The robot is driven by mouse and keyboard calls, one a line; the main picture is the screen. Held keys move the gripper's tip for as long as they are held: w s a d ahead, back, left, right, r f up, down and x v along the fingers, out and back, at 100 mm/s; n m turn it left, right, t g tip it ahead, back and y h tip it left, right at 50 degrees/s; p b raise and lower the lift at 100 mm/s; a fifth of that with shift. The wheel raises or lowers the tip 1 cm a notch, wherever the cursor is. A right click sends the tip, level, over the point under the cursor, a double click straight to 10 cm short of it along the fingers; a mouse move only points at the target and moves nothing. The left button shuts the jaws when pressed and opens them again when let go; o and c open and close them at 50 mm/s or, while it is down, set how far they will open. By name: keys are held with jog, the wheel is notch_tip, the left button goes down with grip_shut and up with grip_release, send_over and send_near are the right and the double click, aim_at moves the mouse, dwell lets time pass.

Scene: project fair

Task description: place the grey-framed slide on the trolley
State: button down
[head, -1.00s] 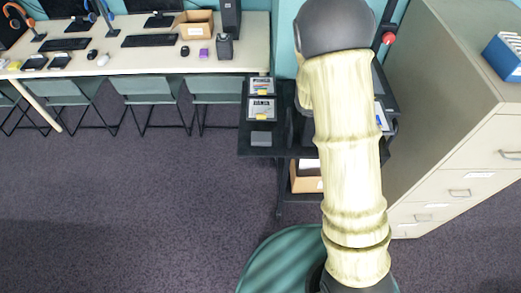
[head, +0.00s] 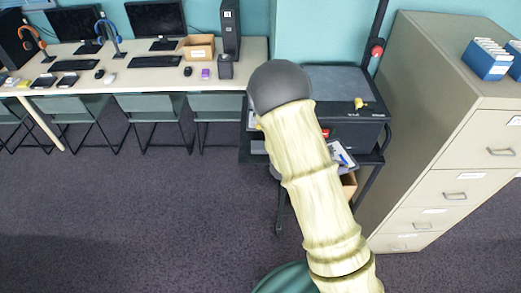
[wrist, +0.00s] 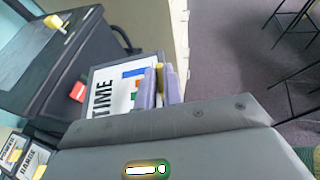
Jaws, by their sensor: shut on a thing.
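In the wrist view, my gripper (wrist: 160,85) is shut on the grey-framed slide (wrist: 112,92), a flat white card in a dark grey frame, marked "TIME" with coloured blocks. A yellow piece shows between the pale purple fingers. A small part of the slide (head: 341,154) shows beside my arm in the head view, over the trolley's front. The black trolley (head: 374,158) stands between the desk and the cabinet. Two other framed cards, "POWER" (wrist: 9,143) and "GAMES" (wrist: 31,160), show at the lower left.
A large black machine (head: 335,85) with a small yellow object (head: 360,103) stands on the trolley. A tall beige filing cabinet (head: 440,110) is close at right, with blue boxes (head: 488,62) on top. A desk (head: 140,73) with chairs stands at left. Open carpet lies in front.

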jog(key=s+a+f+n+t+y+b, duration=0.1)
jog(key=a+f, duration=0.2)
jog(key=f, duration=0.3)
jog(key=s+a+f+n+t+y+b, duration=0.1)
jog(key=a+f+n+t, duration=0.1)
jog(key=f, duration=0.5)
jog(key=shift+s+a+n+b, duration=0.2)
jog(key=shift+a+n+b, duration=0.15)
jog(key=shift+a, duration=0.55)
